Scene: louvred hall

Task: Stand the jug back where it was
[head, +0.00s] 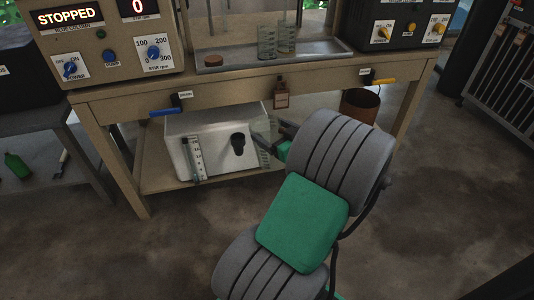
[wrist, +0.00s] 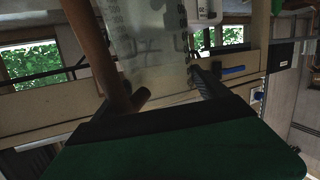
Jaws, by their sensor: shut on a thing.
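A clear jug with printed graduations (wrist: 155,45) fills the upper middle of the wrist view, between the fingers of my gripper (wrist: 167,86). My gripper is shut on it. In the head view my gripper (head: 270,137) is in front of the bench, beside the white tank on the lower shelf. A small part of the translucent jug (head: 265,157) shows there; my arm hides most of it. I cannot tell from these views whether the jug touches anything below.
Clear graduated vessels (head: 267,42) stand in the metal tray (head: 225,62) on the bench. The white tank (head: 215,150) has a gauge and black knob.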

